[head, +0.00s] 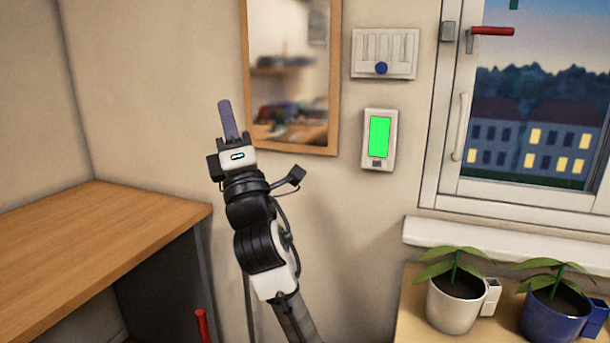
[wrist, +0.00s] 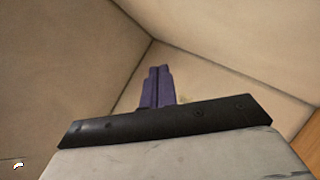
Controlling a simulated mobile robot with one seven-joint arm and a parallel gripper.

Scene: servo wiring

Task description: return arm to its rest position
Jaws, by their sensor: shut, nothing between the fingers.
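My gripper (head: 226,103) is raised in front of the wall in the head view, left of the mirror, with its purple fingers pointing up. The fingers are closed together with nothing between them. In the wrist view my gripper (wrist: 159,70) shows as two purple fingers side by side, pointing toward a corner of the walls. My arm rises from the bottom middle of the head view and is bent at its joints. It appears to touch nothing.
A wooden desk (head: 90,240) stands at left. A framed mirror (head: 290,70), a panel with a blue knob (head: 385,52) and a green-screened device (head: 380,138) hang on the wall. A white pot (head: 455,305) and a blue pot (head: 555,318) stand below the window (head: 530,120).

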